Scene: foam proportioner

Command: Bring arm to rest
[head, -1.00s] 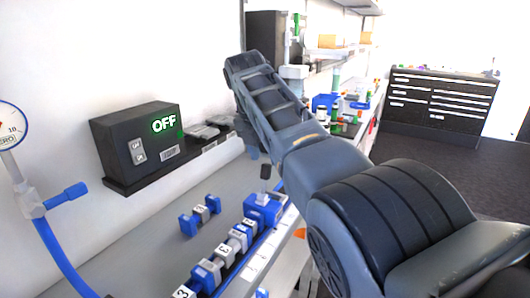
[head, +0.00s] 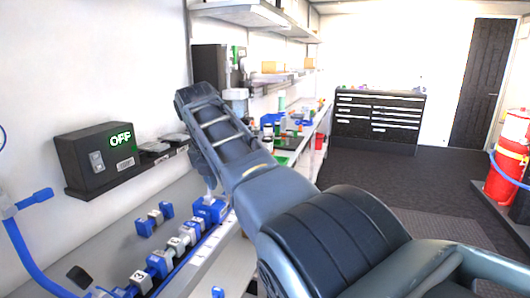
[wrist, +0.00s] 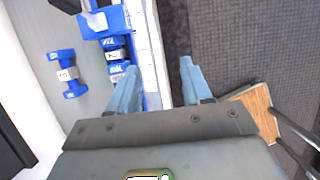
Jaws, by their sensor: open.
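My gripper (wrist: 158,85) is open and empty in the wrist view, its two blue-grey fingers apart over the bench's front edge and the dark floor. In the head view my arm reaches forward and to the left over the bench; the fingers are hidden behind it. The blue proportioner manifold (head: 170,252) with numbered grey and blue parts lies along the bench below and left of the arm. It also shows left of the fingers in the wrist view (wrist: 113,42).
A black box reading OFF (head: 95,160) is on the wall at left. A loose blue-and-grey fitting (head: 154,219) lies on the bench, left of the manifold. A blue hose (head: 30,255) is at left. A wooden stool (wrist: 258,112) is right of the fingers. A red extinguisher (head: 509,155) stands at right.

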